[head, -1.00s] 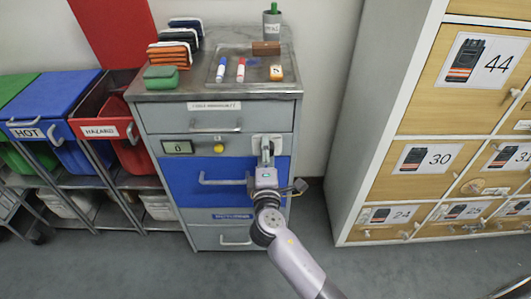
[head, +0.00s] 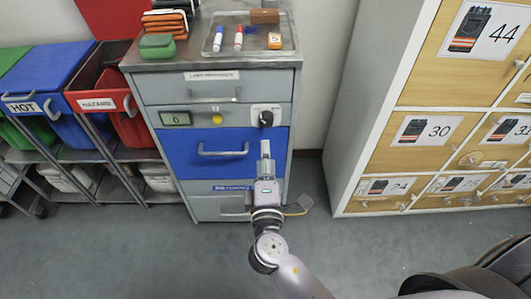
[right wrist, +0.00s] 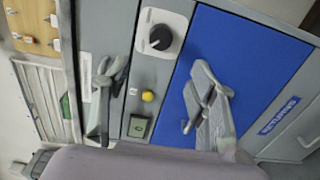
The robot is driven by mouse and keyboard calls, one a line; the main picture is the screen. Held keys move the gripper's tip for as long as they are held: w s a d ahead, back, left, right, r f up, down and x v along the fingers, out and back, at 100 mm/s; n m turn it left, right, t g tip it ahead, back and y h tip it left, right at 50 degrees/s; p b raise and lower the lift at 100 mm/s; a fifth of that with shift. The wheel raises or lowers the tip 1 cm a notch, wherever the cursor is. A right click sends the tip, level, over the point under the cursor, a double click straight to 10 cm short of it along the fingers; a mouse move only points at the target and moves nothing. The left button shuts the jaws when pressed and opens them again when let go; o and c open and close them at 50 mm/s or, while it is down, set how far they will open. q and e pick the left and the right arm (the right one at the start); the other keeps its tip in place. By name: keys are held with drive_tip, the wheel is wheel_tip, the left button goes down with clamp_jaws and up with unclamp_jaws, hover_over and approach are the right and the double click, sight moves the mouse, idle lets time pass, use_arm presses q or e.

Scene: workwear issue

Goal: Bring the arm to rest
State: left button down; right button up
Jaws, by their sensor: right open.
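My right gripper (head: 265,148) is open and empty in the head view, in front of the blue drawer (head: 245,165) of the grey cabinet. It is below the black knob (head: 265,118), which sits on a white plate and is fully visible. In the right wrist view the two fingers of the gripper (right wrist: 155,92) are spread apart, with the knob (right wrist: 160,37) beyond them and nothing between them. One finger overlaps the blue drawer (right wrist: 250,65) there. My left gripper is not in view.
Beside the knob are a small display (head: 175,118) and a yellow button (head: 217,119). A tray (head: 208,46) with markers sits on the cabinet top. Bins (head: 60,80) stand left, numbered lockers (head: 425,130) right. The floor (head: 350,250) between is clear.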

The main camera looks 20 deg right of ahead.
idle(0.3)
